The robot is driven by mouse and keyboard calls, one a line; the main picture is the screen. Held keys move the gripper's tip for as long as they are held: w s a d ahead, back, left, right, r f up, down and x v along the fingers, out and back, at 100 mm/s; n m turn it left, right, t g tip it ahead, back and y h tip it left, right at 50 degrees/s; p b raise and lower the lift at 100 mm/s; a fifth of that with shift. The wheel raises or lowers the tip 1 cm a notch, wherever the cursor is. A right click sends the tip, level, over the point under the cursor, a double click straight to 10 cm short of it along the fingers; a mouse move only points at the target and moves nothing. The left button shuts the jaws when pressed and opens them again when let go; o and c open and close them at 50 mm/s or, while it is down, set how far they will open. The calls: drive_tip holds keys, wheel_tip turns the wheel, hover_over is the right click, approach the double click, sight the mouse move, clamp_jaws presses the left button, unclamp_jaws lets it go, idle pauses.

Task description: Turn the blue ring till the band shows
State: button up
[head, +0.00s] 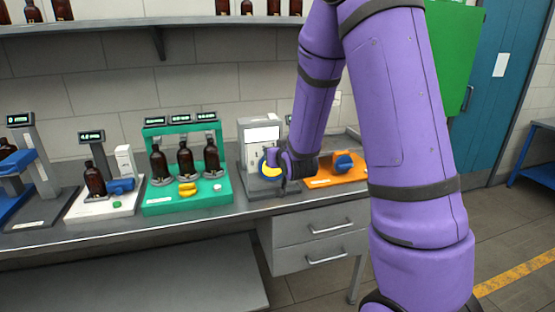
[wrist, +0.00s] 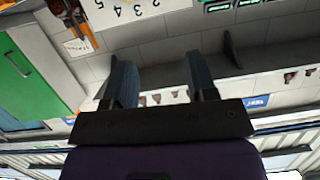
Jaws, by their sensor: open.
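A round part with a yellow face and a blue rim (head: 268,163) shows on the front of a grey-white machine (head: 250,133); the rim looks like the blue ring, partly hidden by my gripper. My gripper (head: 284,168) is close to its right side in the head view; I cannot tell whether they touch. In the wrist view my gripper (wrist: 158,76) has its two fingers apart with nothing between them. A white panel with printed numbers (wrist: 128,10) shows at the top of that view. The ring is not clear there.
An orange base with a blue knob (head: 343,162) stands to the right, partly behind my arm. A green stand (head: 158,207) with amber bottles, and a white base (head: 92,208) with a bottle and blue part, stand to the left. A shelf (head: 100,26) runs above.

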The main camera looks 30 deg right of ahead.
drive_tip(key=d+f+t+h, duration=0.1)
drive_tip(key=d+f+t, duration=0.25)
drive_tip(key=f, duration=0.35)
drive_tip(key=f+x, duration=0.1)
drive_tip(key=x, duration=1)
drive_tip(key=shift+w+d+f, duration=0.2)
drive_tip(key=shift+d+f, duration=0.05)
drive_tip(key=shift+d, duration=0.15)
drive_tip(key=shift+g, duration=0.25)
